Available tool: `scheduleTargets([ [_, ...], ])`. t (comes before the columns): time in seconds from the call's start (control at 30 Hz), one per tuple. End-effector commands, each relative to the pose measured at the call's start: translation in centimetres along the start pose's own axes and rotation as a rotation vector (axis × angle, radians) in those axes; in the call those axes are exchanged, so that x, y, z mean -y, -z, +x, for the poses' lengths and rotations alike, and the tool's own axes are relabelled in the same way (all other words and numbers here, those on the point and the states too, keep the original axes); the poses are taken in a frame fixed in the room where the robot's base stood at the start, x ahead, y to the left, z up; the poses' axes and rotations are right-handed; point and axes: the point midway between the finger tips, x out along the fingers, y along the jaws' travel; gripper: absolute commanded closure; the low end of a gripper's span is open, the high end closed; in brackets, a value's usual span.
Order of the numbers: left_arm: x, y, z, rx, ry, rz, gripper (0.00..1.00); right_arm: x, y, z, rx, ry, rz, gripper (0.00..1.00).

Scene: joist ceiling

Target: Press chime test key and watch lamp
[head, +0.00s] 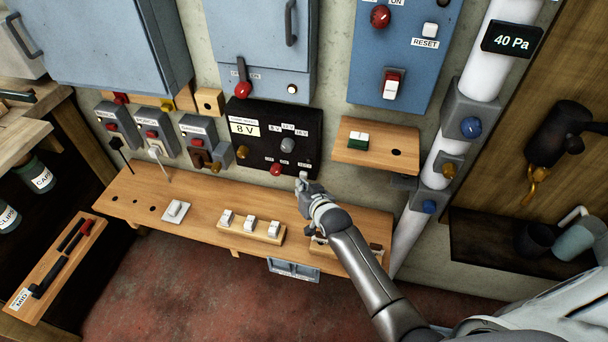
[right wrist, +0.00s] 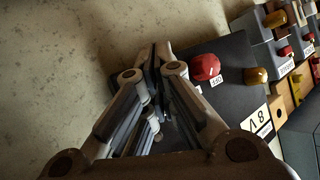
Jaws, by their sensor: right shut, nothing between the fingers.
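A black panel box (head: 262,124) with an "8 V" display (head: 244,128), a grey dial (head: 288,145) and a red knob (head: 277,169) is fixed to the wall. My right gripper (head: 302,182) is shut and empty, with its tips at the box's lower right corner, by small labels. I cannot tell whether it touches the box. In the right wrist view the shut fingers (right wrist: 158,52) lie beside the red knob (right wrist: 206,67); whatever is behind them is hidden. No key or lamp can be picked out surely by its label. My left gripper is not in view.
A wooden shelf (head: 130,184) below carries white switches (head: 248,225). A white pipe (head: 486,70) with blue knobs is farther right. Grey switch boxes (head: 155,135) are at left.

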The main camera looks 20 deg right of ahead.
Motion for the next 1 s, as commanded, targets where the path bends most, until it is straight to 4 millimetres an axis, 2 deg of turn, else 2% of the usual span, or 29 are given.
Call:
scheduleTargets([
  [1.0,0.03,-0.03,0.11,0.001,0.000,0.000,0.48,-0.43,0.37,0.61,0.001,0.000,-0.001,1.00],
])
